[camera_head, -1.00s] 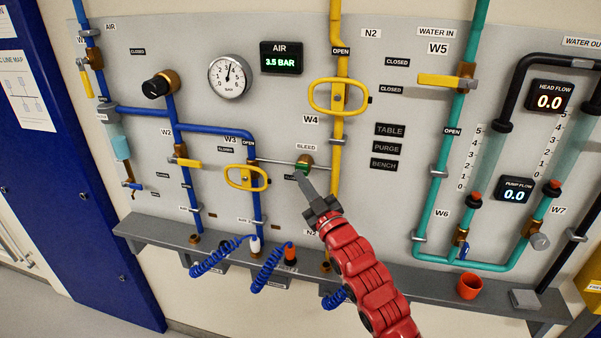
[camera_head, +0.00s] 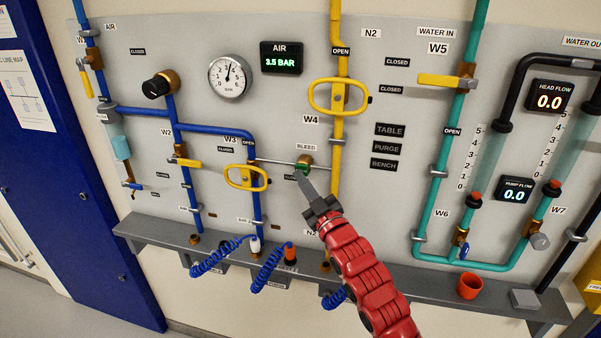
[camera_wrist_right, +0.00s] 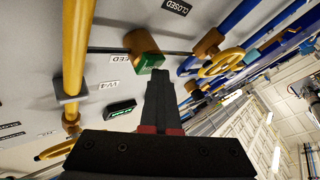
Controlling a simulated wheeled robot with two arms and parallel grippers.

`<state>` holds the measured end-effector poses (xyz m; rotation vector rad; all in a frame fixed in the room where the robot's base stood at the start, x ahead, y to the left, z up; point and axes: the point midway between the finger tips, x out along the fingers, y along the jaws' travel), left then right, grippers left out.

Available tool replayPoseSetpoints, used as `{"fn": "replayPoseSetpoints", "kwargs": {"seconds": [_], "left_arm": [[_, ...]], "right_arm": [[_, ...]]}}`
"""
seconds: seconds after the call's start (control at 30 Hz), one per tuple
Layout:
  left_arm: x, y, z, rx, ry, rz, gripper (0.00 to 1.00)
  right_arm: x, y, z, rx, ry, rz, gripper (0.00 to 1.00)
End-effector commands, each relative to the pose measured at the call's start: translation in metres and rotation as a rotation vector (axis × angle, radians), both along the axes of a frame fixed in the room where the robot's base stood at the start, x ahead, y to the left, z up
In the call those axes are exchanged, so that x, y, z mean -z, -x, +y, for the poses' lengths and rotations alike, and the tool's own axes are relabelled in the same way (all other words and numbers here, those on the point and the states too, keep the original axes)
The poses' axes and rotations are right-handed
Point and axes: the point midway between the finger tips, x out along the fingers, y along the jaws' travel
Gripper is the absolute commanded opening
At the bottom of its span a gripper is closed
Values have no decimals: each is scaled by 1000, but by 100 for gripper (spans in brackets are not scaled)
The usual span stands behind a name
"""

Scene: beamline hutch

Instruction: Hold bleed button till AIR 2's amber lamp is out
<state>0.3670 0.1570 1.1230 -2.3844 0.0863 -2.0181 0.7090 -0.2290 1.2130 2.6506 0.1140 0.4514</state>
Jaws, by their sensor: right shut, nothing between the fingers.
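My right gripper (camera_head: 303,177) is shut and empty. Its fingertips (camera_wrist_right: 156,74) are at the button and seem to touch it; I cannot tell how far it is pressed. A label that seems to read AIR 2 (camera_head: 244,220) is by the blue pipe's foot; I cannot make out a lit amber lamp. My left gripper is not in view.
The AIR display (camera_head: 282,58) reads 3.5 BAR beside a round gauge (camera_head: 230,76). Yellow valve handles (camera_head: 246,188) and (camera_head: 338,111) flank the button.

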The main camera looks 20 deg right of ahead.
Motion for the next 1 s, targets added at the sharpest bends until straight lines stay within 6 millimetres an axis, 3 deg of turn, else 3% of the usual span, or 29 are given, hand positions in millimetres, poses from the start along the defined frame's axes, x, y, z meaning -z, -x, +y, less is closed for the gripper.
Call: {"fn": "replayPoseSetpoints", "kwargs": {"seconds": [1.0], "left_arm": [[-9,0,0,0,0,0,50]], "right_arm": [[1,24,16,-3,1,1,0]]}}
